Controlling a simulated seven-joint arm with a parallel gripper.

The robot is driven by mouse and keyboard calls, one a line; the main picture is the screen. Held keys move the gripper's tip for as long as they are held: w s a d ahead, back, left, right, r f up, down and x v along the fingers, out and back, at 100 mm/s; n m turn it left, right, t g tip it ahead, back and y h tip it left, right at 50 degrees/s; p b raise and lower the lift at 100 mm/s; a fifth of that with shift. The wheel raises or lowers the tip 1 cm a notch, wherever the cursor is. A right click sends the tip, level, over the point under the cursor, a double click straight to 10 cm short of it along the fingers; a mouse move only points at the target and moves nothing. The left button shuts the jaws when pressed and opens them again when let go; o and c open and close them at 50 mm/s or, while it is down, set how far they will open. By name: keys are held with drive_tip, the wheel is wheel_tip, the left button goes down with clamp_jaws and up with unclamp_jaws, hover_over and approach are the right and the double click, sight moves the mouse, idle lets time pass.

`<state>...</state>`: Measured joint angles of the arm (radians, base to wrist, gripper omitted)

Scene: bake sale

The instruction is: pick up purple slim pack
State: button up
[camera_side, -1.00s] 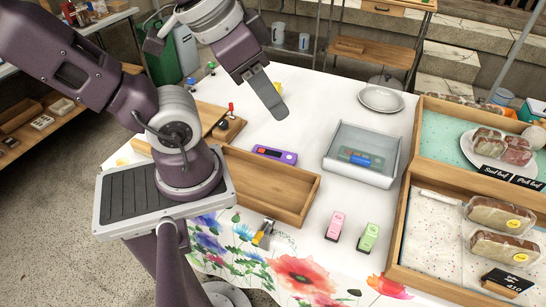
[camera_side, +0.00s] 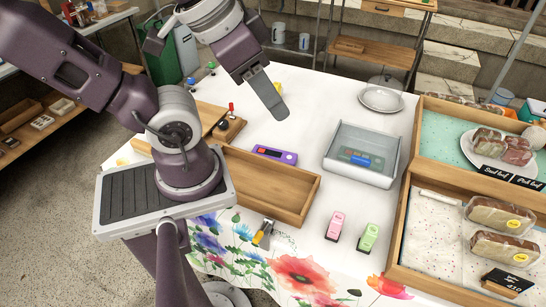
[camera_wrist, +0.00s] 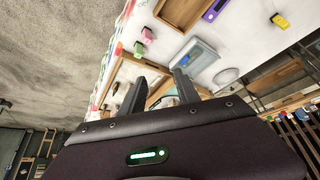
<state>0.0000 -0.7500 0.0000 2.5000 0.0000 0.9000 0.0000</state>
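The purple slim pack (camera_side: 274,154) lies flat on the white table in the side view, just behind the long wooden tray. It also shows at the top edge of the wrist view (camera_wrist: 214,10), partly cut off. My gripper (camera_side: 268,95) hangs in the air above the table, behind the pack in the side view and apart from it. In the wrist view, the two fingers of my gripper (camera_wrist: 160,77) stand apart with nothing between them.
A long wooden tray (camera_side: 306,192) lies in front of the pack. A clear-walled grey bin (camera_side: 374,178) stands to its right. Pink (camera_side: 335,226) and green (camera_side: 368,238) packs stand near the front edge. Wooden display trays (camera_side: 404,205) fill the right side. A white plate (camera_side: 381,98) sits behind.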

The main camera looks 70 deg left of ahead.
drive_tip(key=o, duration=0.3)
drive_tip(key=m+g+y, duration=0.1)
drive_tip(key=m+g, duration=0.4)
drive_tip(key=m, duration=0.2)
hover_over(296, 159)
drive_tip(key=w+d, duration=0.1)
wheel_tip(296, 159, down, 26)
drive_tip(key=r, duration=0.1)
drive_tip(key=shift+m+g+h, duration=0.3)
drive_tip(key=shift+m+h, duration=0.2)
drive_tip(key=f, duration=1)
drive_tip(key=s+a+f, duration=0.1)
drive_tip(key=f, duration=0.4)
drive_tip(key=shift+f, duration=0.35)
drive_tip(key=shift+r, duration=0.1)
drive_tip(key=c, duration=1.2)
